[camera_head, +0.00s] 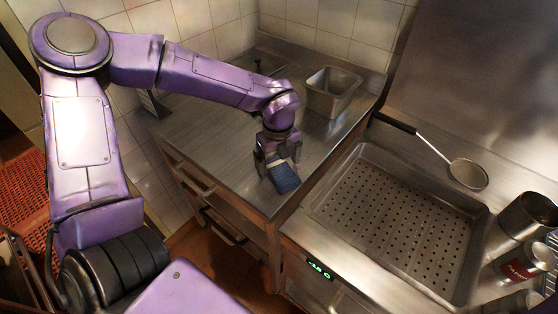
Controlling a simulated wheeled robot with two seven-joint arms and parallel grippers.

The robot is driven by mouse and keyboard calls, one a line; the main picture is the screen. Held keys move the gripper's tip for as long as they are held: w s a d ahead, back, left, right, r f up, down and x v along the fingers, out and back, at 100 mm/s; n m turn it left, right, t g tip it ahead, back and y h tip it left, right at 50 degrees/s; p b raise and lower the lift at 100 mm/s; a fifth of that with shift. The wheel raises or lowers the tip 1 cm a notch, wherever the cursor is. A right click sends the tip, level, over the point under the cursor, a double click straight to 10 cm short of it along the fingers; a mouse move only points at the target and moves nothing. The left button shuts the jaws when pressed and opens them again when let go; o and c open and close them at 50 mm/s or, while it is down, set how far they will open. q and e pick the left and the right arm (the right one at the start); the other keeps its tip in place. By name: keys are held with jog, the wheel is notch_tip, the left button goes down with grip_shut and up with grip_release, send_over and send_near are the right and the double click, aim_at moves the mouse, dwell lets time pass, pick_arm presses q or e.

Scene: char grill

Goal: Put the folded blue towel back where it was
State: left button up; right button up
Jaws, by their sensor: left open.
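The folded blue towel (284,178) is a small dark blue pad on the steel counter (221,168), near its front right corner. My left gripper (276,172) is right over the towel, pointing down, with its fingers around or beside it. Its jaws are open. Part of the towel is hidden by the gripper, and I cannot tell whether the fingers touch it. My right gripper is out of the picture.
A steel container (332,92) stands at the back of the counter. To the right is a perforated basin (396,222) with a skimmer (467,174) on its far edge. A metal pot (528,215) and a can (525,266) stand at far right. The counter's left part is mostly clear.

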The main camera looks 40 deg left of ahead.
aim_at(278, 164)
pick_arm(q)
jog(key=shift+r, duration=0.75)
notch_tip(278, 164, up, 11)
jog(key=b, duration=0.1)
